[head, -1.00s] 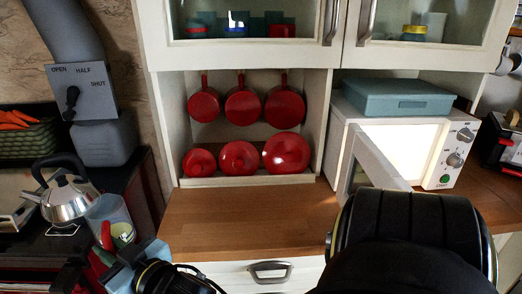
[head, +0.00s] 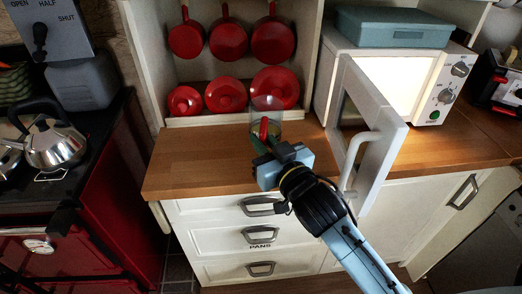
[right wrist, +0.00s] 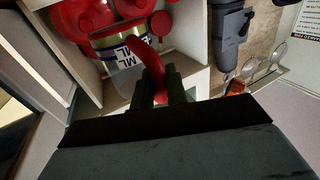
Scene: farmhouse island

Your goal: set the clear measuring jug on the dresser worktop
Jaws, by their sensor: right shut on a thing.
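The clear measuring jug (head: 267,104) has a red handle. My right gripper (head: 264,140) is shut on the handle, and the jug is over the back part of the dresser worktop (head: 195,160), in front of the red pans. My gripper hides its base, so I cannot tell whether it touches the wood. In the right wrist view the jug (right wrist: 128,62), with ML lettering, shows beyond the fingers, which close on its red handle (right wrist: 150,68). My left gripper is not in view.
A white microwave (head: 435,85) stands right of the jug with its door (head: 375,130) swung open over the worktop. Red pans (head: 225,95) fill the niche behind. A kettle (head: 55,140) sits on the red range at left. The worktop's left part is clear.

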